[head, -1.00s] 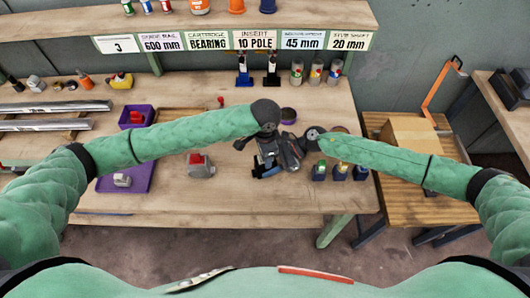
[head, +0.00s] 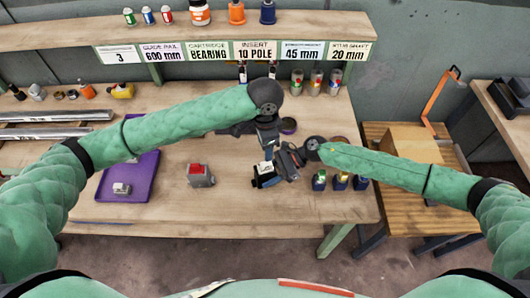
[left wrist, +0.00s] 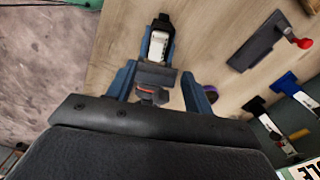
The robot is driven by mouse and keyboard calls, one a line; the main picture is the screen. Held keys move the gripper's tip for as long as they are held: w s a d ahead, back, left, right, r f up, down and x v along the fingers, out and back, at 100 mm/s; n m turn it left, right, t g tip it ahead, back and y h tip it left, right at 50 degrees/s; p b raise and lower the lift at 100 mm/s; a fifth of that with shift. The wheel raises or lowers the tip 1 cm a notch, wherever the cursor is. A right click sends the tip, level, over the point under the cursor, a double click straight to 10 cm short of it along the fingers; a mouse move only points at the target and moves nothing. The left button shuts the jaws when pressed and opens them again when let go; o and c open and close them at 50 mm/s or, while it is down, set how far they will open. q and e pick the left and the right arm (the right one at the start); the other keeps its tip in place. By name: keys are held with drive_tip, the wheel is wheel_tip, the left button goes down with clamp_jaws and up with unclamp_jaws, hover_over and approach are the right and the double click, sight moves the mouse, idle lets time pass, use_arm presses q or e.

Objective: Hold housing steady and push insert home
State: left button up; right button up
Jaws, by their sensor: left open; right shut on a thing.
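A small white block (head: 265,167) is in the jaws of my right gripper (head: 264,178), above the table near its front edge. It also shows in the left wrist view (left wrist: 157,46), between two dark blue fingers. I cannot tell whether it is the housing or the insert. My left gripper (head: 268,148) points down just above and beside the right gripper. Its open fingers (left wrist: 160,88) stand apart, with part of the right gripper visible between them. A grey block with a red top (head: 200,176) stands on the table to the left.
A purple tray (head: 138,165) with a small whitish part lies at the left. Cans (head: 315,82) and labels line the back shelf.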

use_arm(q)
drive_tip(key=shift+r, duration=0.85)
